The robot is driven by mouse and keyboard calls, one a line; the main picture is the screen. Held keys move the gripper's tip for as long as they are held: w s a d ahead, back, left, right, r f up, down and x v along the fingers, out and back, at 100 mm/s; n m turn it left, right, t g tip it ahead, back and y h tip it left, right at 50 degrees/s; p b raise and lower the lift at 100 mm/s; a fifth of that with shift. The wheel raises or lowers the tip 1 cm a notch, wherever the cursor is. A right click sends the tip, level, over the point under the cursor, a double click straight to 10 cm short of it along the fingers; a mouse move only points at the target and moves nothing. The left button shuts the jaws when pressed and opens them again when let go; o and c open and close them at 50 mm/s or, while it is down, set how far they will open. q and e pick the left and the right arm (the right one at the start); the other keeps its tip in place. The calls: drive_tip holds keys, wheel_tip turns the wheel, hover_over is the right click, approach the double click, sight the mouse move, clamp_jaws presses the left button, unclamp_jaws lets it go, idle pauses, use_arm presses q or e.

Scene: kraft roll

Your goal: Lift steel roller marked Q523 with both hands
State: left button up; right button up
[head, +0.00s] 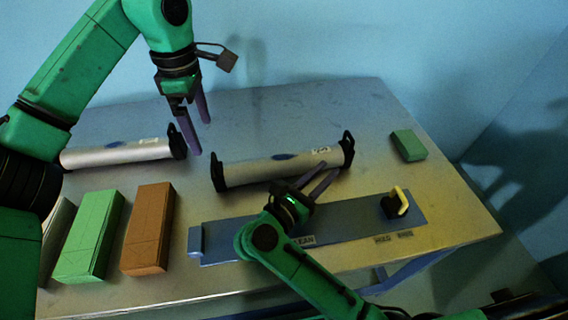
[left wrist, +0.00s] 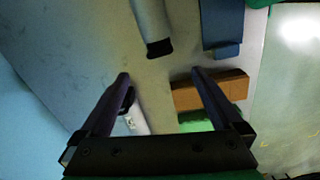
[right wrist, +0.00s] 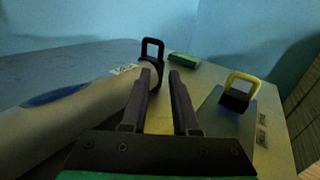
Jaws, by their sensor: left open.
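One steel roller (head: 255,172) lies in the middle of the table, with black end handles, a blue oval and a small label I cannot read surely. It also shows in the left wrist view (left wrist: 150,20) and the right wrist view (right wrist: 75,108). A second steel roller (head: 110,154) lies at the left; its label is unreadable. My left gripper (head: 202,137) is open and empty above the table, between the second roller's right end and the middle roller's left end. My right gripper (head: 324,168) is open and empty beside the middle roller's front side, near its right handle.
A blue tray (head: 345,222) with a yellow-handled piece (head: 398,203) lies in front of the middle roller. Green (head: 88,238) and orange (head: 148,228) blocks stand front left. A small green block (head: 408,145) lies at right. The table's back is clear.

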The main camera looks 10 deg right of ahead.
sight(212, 160)
use_arm(q)
wheel_tip(212, 160, down, 11)
drive_tip(key=shift+d+f, duration=0.1)
drive_tip(key=shift+f, duration=0.05)
use_arm(e)
drive_tip(key=x, duration=1.1)
drive_tip(key=shift+w+d, duration=0.1)
drive_tip(key=shift+d, duration=0.1)
use_arm(q)
drive_tip(key=c, duration=0.5)
use_arm(e)
clamp_jaws()
use_arm(q)
clamp_jaws()
use_arm(e)
drive_tip(key=shift+a, duration=0.1)
